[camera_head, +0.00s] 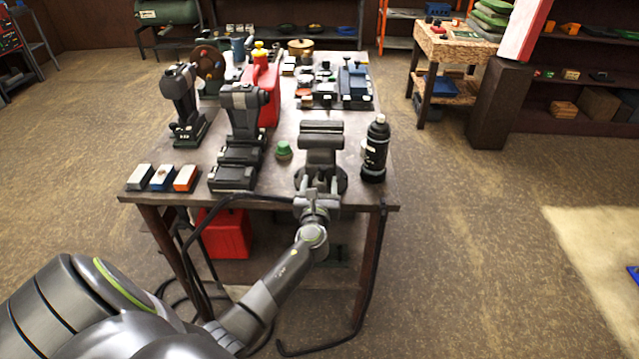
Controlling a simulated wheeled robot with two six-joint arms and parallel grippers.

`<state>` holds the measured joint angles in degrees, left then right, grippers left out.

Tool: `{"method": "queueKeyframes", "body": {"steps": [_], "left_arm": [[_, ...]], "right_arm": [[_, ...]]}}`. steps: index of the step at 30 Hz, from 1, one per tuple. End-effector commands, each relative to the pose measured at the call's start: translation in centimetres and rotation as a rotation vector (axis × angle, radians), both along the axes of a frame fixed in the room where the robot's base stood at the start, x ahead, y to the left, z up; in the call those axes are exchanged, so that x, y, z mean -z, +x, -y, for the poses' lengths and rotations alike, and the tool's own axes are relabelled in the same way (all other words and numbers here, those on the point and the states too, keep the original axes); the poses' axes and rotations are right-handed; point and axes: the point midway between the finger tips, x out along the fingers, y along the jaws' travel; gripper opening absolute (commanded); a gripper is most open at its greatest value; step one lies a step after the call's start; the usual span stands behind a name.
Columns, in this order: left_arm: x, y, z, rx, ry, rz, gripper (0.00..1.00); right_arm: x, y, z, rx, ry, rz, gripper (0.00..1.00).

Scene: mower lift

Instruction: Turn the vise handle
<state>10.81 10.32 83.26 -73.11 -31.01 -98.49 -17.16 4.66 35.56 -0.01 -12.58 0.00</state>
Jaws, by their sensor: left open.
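The grey vise (322,150) stands at the front edge of the workbench (265,170), right of the middle. My left arm reaches up from the lower left, and my left gripper (318,188) is at the vise's near side, in front of its base. The gripper is open. The vise handle is hard to make out, as the gripper covers that part of the vise. I cannot tell whether the fingers touch the handle. My right gripper is not in view.
A black bottle (375,150) stands close to the right of the vise. A green knob-like item (284,150) and dark machines (240,125) are to the left. Small blocks (162,178) lie at the front left. A black cable hangs below the bench's edge.

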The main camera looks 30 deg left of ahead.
Motion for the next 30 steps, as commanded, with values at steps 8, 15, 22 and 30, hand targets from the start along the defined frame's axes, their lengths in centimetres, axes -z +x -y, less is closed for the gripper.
{"method": "queueKeyframes", "body": {"steps": [8,15,22,30], "left_arm": [[-0.05,0.23,-0.13,0.0,0.0,0.001,0.58],[-0.03,0.2,-0.11,0.0,0.0,0.001,0.33],[-0.01,0.2,-0.1,0.001,-0.001,0.0,0.13],[0.14,0.18,-0.1,0.001,-0.047,0.029,0.13]], "right_arm": [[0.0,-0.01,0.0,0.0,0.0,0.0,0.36],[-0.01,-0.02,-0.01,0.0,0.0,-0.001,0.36],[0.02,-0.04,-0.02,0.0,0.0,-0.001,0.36],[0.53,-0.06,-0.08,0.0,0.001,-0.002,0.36]]}}
